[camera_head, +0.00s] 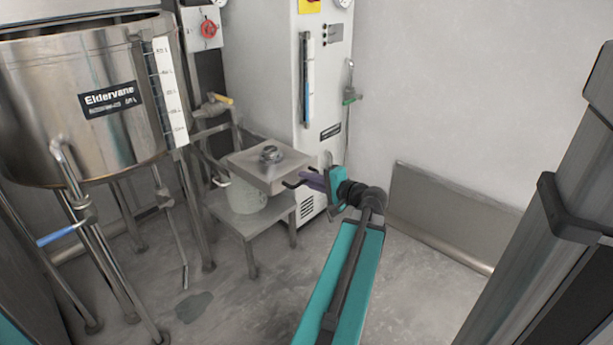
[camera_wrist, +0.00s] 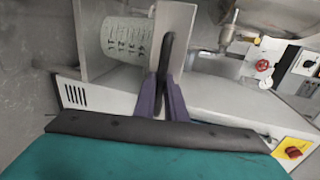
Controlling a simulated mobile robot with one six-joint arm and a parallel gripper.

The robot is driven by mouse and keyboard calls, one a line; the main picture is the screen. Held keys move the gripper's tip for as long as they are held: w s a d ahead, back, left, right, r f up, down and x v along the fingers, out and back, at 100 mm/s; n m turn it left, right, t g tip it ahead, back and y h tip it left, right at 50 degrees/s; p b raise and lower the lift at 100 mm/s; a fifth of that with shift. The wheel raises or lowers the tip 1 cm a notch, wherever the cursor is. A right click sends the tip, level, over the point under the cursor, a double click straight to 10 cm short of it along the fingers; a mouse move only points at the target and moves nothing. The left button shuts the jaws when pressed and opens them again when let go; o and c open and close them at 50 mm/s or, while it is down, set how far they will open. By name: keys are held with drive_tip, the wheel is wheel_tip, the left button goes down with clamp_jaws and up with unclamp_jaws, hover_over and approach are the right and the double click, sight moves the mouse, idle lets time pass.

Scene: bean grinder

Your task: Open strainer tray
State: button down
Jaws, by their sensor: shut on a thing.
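The strainer tray (camera_head: 268,166) is a square metal box with a round fitting on top, above a small metal stand. Its dark handle (camera_head: 293,184) sticks out on the right side, toward my arm. My gripper (camera_head: 312,180) has purple fingers and is at this handle. In the wrist view the fingers (camera_wrist: 163,98) are closed around the dark handle (camera_wrist: 165,58), and the tray's pale metal side (camera_wrist: 173,22) stands behind it. The tray's inside is hidden in both views.
A white graduated bucket (camera_head: 247,196) stands on the metal stand (camera_head: 222,208) beneath the tray. A large steel tank (camera_head: 70,110) stands at left, with a blue-handled valve (camera_head: 62,236). A white cabinet (camera_head: 265,75) is behind. Floor to the right is clear.

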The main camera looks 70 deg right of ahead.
drive_tip(key=shift+w+a+f, duration=0.1)
drive_tip(key=shift+w+a, duration=0.1)
drive_tip(key=shift+a, duration=0.2)
drive_tip(key=c, duration=1.8)
unclamp_jaws()
drive_tip(key=shift+d, duration=0.15)
drive_tip(key=shift+s, duration=0.1)
drive_tip(key=shift+s, duration=0.15)
drive_tip(key=shift+r+p+v, duration=0.2)
drive_tip(key=shift+p+v, duration=5.15)
drive_tip(key=shift+v, duration=1.4)
